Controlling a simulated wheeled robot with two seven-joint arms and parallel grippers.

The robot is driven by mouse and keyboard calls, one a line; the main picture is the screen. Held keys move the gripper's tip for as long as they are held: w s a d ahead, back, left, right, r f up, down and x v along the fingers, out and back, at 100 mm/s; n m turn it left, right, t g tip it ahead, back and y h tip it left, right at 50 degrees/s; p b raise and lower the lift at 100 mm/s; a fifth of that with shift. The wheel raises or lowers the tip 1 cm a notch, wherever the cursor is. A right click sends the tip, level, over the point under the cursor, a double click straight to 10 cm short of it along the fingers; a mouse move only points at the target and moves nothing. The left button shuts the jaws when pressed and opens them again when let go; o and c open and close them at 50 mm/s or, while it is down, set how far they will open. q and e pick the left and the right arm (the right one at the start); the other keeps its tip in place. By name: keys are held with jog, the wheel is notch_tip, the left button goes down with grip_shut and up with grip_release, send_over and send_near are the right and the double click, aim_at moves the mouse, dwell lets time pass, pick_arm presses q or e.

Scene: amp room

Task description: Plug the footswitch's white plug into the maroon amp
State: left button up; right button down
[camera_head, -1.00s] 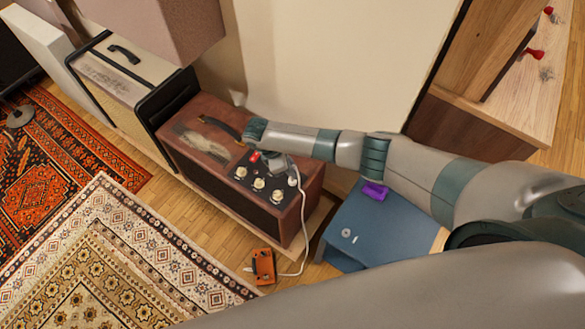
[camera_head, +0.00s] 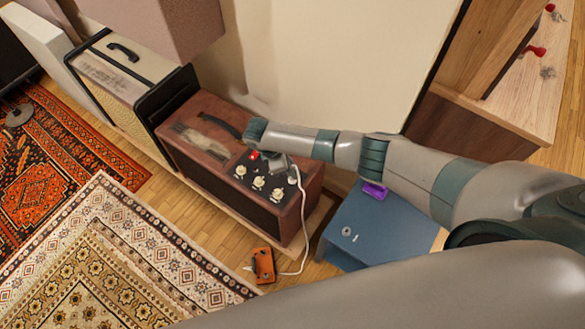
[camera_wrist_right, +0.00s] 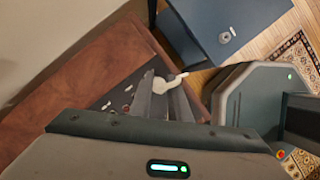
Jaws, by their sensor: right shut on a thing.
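The maroon amp (camera_head: 231,197) stands by the wall, with a dark control panel of cream knobs on its top. It also fills the left of the right wrist view (camera_wrist_right: 80,80). My right gripper (camera_head: 288,168) is over the panel's right end. In the right wrist view its fingers (camera_wrist_right: 168,98) are shut on the white plug (camera_wrist_right: 163,84). The plug (camera_head: 292,180) shows at the panel's right end in the head view; whether it sits in a socket I cannot tell. Its white cord runs down to the orange footswitch (camera_head: 264,265) on the floor. My left gripper is not in view.
A blue cabinet (camera_head: 352,235) with a purple object (camera_head: 374,190) stands right of the amp. A cream amp (camera_head: 120,75) stands to its left. A wooden shelf unit (camera_head: 490,115) is at the right. The patterned rug (camera_head: 150,235) in front is clear.

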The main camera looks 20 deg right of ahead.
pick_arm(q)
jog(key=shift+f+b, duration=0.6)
pick_arm(e)
jog(key=shift+x, duration=0.9)
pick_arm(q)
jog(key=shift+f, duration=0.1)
pick_arm(e)
jog(key=shift+s+a+f, duration=0.1)
jog(key=shift+s+f, duration=0.05)
jog(key=c, duration=1.6)
grip_release()
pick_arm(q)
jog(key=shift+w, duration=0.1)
pick_arm(e)
jog(key=shift+a, duration=0.15)
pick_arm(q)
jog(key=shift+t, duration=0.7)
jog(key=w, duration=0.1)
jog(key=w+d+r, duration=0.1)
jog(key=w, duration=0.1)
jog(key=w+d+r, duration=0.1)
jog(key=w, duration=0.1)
pick_arm(e)
jog(key=v, duration=1.2)
jog(key=d+v, duration=0.1)
jog(key=v, duration=0.5)
jog(key=shift+a+r, duration=0.1)
jog(key=shift+r, duration=0.15)
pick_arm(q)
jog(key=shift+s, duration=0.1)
